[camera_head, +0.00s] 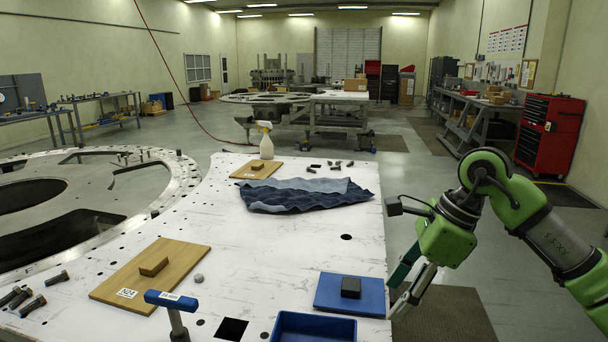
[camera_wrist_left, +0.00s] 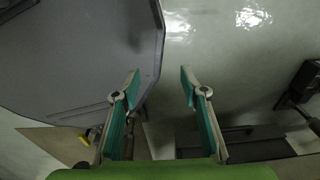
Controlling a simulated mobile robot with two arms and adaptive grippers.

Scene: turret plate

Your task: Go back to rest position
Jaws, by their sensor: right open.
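My right gripper (camera_head: 399,292) hangs at the right edge of the white table (camera_head: 340,240), beside the blue board (camera_head: 332,293) with a dark block on it. Its fingers point down and are apart, with nothing seen between them. My left gripper (camera_wrist_left: 160,82) shows only in the left wrist view. Its two teal-lined fingers are wide apart and empty, over grey floor and a large grey surface. The left arm does not show in the head view.
The table holds a blue tray (camera_head: 312,328), a blue-topped tool (camera_head: 172,303), a wooden board (camera_head: 124,285), a dark blue cloth (camera_head: 305,195), a spray bottle (camera_head: 266,143) and several bolts. A red tool cabinet (camera_head: 550,132) stands at the right. Open floor lies right of the table.

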